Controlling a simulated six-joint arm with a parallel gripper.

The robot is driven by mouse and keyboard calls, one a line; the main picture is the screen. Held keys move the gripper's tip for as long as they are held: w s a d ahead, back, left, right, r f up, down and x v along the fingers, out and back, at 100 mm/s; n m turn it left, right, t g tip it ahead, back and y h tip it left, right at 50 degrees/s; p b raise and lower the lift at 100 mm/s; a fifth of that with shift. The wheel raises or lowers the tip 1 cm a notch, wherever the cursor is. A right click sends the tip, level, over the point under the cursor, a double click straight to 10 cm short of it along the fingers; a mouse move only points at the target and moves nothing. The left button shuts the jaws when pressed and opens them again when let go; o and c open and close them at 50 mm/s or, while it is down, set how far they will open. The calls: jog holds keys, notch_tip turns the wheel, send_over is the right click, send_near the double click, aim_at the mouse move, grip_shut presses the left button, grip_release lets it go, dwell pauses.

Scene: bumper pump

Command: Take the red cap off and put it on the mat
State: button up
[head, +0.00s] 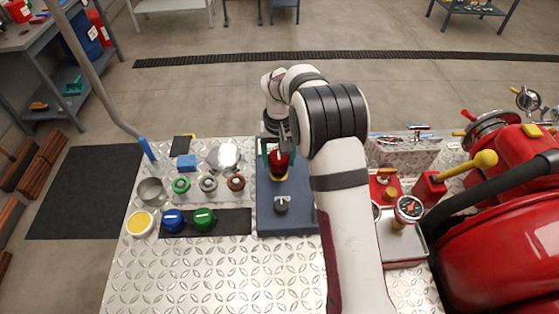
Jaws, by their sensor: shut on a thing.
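The red cap (279,157) shows at the back part of the blue-grey plate (287,221), just below my gripper (280,141). My gripper points down and is shut on the red cap. A dark body with a yellowish edge shows under the cap; I cannot tell whether the cap still touches it. The fingers are small and partly hidden by my wrist. The black mat (239,228) lies on the bumper to the left of the plate. A blue cap (174,221) and a green cap (203,219) stand on it, with bare mat at its right end.
Green, grey and brown rings (209,183) sit behind the mat. A metal cup (151,191) and a yellow-topped round part (141,223) are at left. Gauges and valves (408,209) crowd the right.

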jog(key=shift+r, duration=3.15)
jog(key=s+d+r, duration=0.4)
jog(key=s+r, duration=0.3)
jog(key=s+d+r, duration=0.3)
jog(key=s+r, duration=0.4)
jog(key=a+f+n, duration=0.2)
jog(key=f, duration=0.3)
jog(key=w+a+f+n, duration=0.1)
jog(key=a+f+n, duration=0.1)
jog(key=f, duration=0.3)
jog(key=a+f+n, duration=0.3)
jog(key=f+n, duration=0.1)
jog(key=f, duration=0.1)
jog(key=shift+w+f, duration=0.25)
jog(key=shift+w, duration=0.15)
jog(key=shift+n, duration=0.5)
jog(key=a+f, duration=0.2)
jog(key=a, duration=0.2)
jog(key=a+f, duration=0.5)
jog(key=a, duration=0.2)
jog(key=shift+w+a+f, duration=0.3)
jog(key=shift+f, duration=0.05)
jog(key=f, duration=0.4)
jog(key=shift+a, duration=0.2)
jog(key=shift+f, duration=0.1)
